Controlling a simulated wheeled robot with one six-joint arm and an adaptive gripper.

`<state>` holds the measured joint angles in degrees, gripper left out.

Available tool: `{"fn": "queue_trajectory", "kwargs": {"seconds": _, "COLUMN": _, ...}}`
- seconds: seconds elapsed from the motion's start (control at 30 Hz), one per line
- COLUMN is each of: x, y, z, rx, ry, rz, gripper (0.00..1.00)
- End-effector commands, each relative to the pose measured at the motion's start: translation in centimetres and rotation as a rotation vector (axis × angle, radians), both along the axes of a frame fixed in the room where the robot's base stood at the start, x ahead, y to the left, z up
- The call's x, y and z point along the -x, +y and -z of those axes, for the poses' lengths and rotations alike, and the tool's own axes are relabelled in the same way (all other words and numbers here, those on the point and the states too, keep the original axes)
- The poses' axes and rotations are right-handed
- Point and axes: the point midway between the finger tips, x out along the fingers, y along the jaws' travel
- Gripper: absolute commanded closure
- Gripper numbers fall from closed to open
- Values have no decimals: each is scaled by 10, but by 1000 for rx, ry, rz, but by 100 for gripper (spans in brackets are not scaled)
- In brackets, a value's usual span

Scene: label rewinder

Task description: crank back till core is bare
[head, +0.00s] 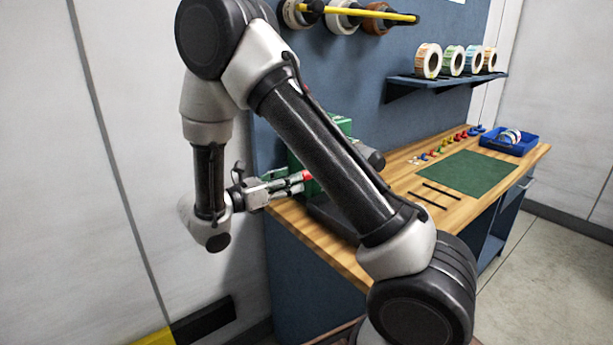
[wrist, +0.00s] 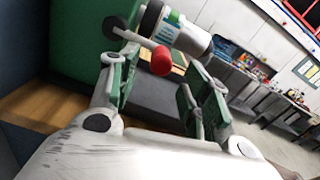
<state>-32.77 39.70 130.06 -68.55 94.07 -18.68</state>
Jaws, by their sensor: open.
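The green rewinder housing (head: 335,125) stands at the near end of the bench, partly hidden by my arm; it also fills the upper left of the wrist view (wrist: 85,35). A grey crank arm (wrist: 133,37) ends in a red knob (wrist: 161,60), which also shows in the head view (head: 307,176). My gripper (head: 296,185) is open at the knob, and in the wrist view the knob appears between its green-padded fingers (wrist: 160,78). Contact cannot be told. Beyond the knob is a whitish roll (wrist: 190,38) with a green and blue band; its core is not clearly visible.
The wooden bench (head: 405,183) carries a green mat (head: 468,172), small coloured pieces and a blue tray (head: 508,142). A wall shelf (head: 450,80) holds several label rolls. A yellow rod (head: 375,12) with rolls sticks out above. The mat is clear.

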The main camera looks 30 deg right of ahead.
Motion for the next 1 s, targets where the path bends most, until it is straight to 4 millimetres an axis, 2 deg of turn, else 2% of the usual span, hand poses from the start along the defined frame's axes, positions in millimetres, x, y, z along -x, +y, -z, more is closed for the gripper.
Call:
{"fn": "queue_trajectory", "kwargs": {"seconds": 0.1, "x": -3, "y": -23, "z": 0, "rx": -3, "ry": 1, "rz": 7, "gripper": 52}}
{"fn": "queue_trajectory", "kwargs": {"seconds": 0.3, "x": -8, "y": -52, "z": 0, "rx": -3, "ry": -1, "rz": 7, "gripper": 52}}
{"fn": "queue_trajectory", "kwargs": {"seconds": 0.43, "x": -10, "y": -61, "z": 0, "rx": -4, "ry": -1, "rz": 6, "gripper": 52}}
{"fn": "queue_trajectory", "kwargs": {"seconds": 0.7, "x": -10, "y": -63, "z": 0, "rx": -6, "ry": -2, "rz": 5, "gripper": 52}}
{"fn": "queue_trajectory", "kwargs": {"seconds": 0.77, "x": -10, "y": -63, "z": 0, "rx": -6, "ry": -2, "rz": 5, "gripper": 61}}
{"fn": "queue_trajectory", "kwargs": {"seconds": 0.97, "x": -10, "y": -63, "z": 0, "rx": -6, "ry": -2, "rz": 5, "gripper": 98}}
{"fn": "queue_trajectory", "kwargs": {"seconds": 1.0, "x": -10, "y": -63, "z": 0, "rx": -6, "ry": -2, "rz": 5, "gripper": 100}}
